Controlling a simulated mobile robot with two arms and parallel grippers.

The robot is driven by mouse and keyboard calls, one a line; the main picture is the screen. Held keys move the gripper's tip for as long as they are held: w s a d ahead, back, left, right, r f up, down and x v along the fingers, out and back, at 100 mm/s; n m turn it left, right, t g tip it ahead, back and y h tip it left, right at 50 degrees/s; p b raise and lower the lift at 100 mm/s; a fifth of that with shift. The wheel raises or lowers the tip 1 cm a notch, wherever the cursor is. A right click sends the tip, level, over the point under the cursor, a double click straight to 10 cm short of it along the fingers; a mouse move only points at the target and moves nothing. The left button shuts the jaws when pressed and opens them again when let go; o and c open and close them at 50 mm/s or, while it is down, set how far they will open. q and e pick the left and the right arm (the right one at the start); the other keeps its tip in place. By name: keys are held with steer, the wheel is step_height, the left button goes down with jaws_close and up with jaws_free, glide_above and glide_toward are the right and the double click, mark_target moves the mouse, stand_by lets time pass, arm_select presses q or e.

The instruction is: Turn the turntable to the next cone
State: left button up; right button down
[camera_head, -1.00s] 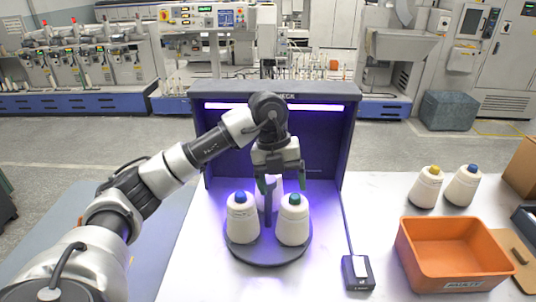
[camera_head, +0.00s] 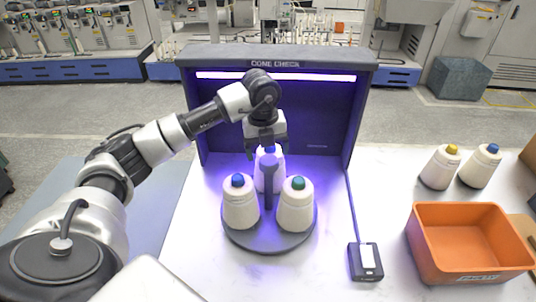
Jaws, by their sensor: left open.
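The round grey turntable (camera_head: 268,243) stands in front of the dark cone check booth (camera_head: 190,100), with a grey centre post (camera_head: 269,190). My left gripper (camera_head: 266,153) is open, pointing down just above the back cone and behind the post top. Whether it touches the cone cannot be told. My right gripper is not in view.
An orange bin (camera_head: 470,245) stands at the right. Behind it are a yellow-tipped cone (camera_head: 440,168) and a blue-tipped cone (camera_head: 480,167). A small dark box with a white face (camera_head: 366,261) and cable lies right of the turntable. The white table's front is clear.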

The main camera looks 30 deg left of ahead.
mark_target(268, 159)
arm_select(q)
steer(key=shift+d+f+p, duration=0.15)
steer(key=shift+f, duration=0.6)
steer(key=shift+d+f+p, duration=0.1)
steer(key=shift+f+p, duration=0.05)
steer(key=shift+f, duration=0.75)
steer(key=c, duration=1.3)
steer(key=shift+a, duration=0.1)
